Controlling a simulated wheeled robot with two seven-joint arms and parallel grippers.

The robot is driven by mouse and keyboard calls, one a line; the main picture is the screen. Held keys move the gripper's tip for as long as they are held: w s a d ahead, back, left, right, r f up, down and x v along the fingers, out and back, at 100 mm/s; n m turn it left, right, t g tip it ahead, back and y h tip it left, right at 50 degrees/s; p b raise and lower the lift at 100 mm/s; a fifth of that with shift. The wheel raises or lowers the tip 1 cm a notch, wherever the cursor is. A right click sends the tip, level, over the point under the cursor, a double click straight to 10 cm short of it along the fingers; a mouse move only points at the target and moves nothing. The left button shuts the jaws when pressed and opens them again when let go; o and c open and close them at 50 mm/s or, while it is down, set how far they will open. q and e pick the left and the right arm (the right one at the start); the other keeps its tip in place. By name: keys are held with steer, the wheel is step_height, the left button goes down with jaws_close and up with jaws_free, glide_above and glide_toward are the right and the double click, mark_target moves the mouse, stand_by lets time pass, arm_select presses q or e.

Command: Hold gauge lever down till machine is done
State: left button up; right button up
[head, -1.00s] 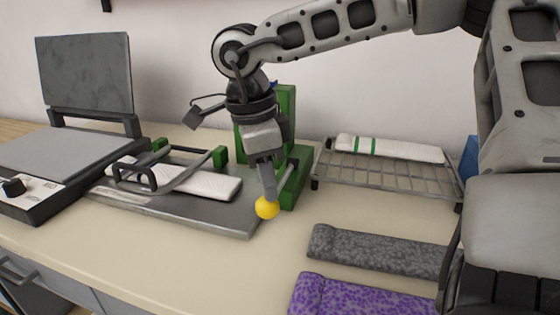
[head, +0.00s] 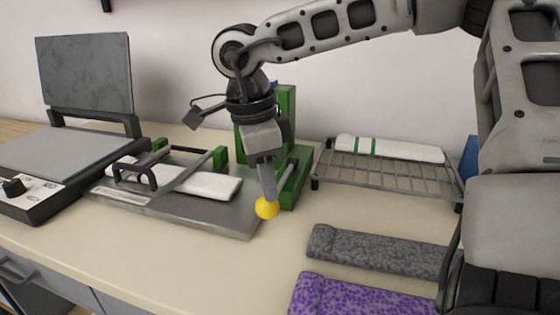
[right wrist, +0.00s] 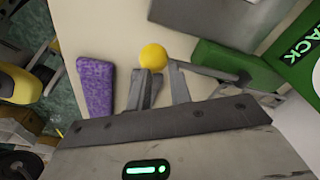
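The gauge (head: 286,115) is a green stand, partly hidden behind my right arm in the head view. Its lever ends in a yellow ball knob (head: 267,208), low over the front of the stand. My right gripper (head: 270,190) points down with its fingertips at the knob. In the right wrist view the yellow knob (right wrist: 153,56) is just beyond the two fingertips, with the lever rod (right wrist: 215,73) running right to the green stand. A narrow gap shows between the fingers; whether they grip anything is unclear. My left gripper is out of view.
Left of the gauge is a grey plate (head: 235,222) with a white padded strip (head: 215,186) under a handled frame. Further left stands a machine with a raised lid (head: 85,75). A wire rack (head: 400,178) holds a white strip; grey (head: 380,250) and purple (head: 360,297) pieces lie in front.

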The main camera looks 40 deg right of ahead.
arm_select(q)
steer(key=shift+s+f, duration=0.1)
arm_select(e)
steer(key=shift+r+p, duration=0.95)
steer(key=shift+r, duration=0.3)
steer(key=shift+r+p, duration=0.5)
steer(key=shift+r, duration=0.15)
step_height(320, 180, up, 2)
steer(key=shift+p, duration=0.75)
arm_select(q)
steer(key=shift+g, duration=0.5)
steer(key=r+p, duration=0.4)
steer(key=p, duration=0.1)
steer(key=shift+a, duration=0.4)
arm_select(e)
step_height(320, 180, up, 7)
steer(key=shift+r, duration=0.1)
